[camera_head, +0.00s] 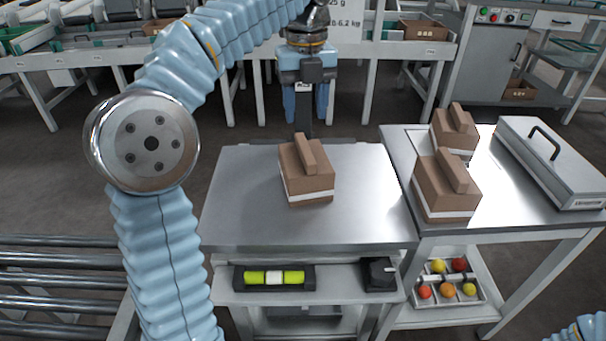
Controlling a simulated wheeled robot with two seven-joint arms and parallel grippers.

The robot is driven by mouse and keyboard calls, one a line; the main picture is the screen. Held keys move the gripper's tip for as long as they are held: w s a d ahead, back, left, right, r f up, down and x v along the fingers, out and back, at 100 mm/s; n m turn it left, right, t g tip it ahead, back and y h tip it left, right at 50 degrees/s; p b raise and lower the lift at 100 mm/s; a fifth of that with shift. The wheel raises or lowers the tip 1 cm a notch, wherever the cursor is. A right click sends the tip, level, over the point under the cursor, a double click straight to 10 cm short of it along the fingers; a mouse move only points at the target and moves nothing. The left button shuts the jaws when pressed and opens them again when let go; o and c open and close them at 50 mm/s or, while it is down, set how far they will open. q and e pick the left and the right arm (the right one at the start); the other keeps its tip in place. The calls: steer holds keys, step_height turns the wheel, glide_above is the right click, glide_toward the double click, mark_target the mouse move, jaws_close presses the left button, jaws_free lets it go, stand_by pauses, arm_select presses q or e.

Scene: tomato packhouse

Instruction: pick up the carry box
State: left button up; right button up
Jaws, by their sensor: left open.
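A brown carry box (306,174) with a raised bar-shaped handle on top and a white band near its base stands upright on the steel table. Two similar boxes stand on the right-hand table, a nearer one (444,192) and a farther one (452,135) partly hidden behind it. My left gripper (305,112) points down with its blue fingers apart, beyond and above the middle box. It is open, and I see no box in it. My right gripper is outside the view; only a bit of blue arm shows at the bottom right corner.
A steel case (560,165) with a black handle lies on the right table. A tray (449,291) of colored balls and a level-like tool (273,278) sit on lower shelves. Metal rollers (55,285) are at the left. The steel tabletop (245,205) is clear around the middle box.

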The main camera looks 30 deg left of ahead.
mark_target(305, 147)
arm_select(q)
steer(key=f, duration=0.2)
steer(key=f+b, duration=0.1)
steer(key=f, duration=0.2)
steer(key=f+b, duration=0.1)
steer(key=f, duration=0.2)
steer(key=shift+s+d, duration=0.1)
steer(key=shift+s, duration=0.2)
jaws_close()
